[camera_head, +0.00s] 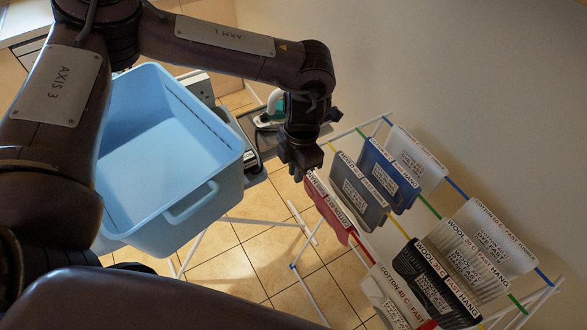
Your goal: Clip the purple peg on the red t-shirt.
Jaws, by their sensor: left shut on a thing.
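The red t-shirt (331,211) hangs at the near left end of the drying rack, with white lettered labels along its top. My left gripper (300,172) points down at the top of this shirt, near the rack's left rail, and hides the shirt's upper left corner. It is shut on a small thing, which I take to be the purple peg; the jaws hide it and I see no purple. I cannot tell whether the jaws touch the shirt. My right gripper is not in view.
The white drying rack (556,287) holds several other labelled garments, among them a blue one (386,172) and a black one (436,285). A large light-blue basket (213,187) stands left of my gripper. Tiled floor (222,272) shows between basket and rack.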

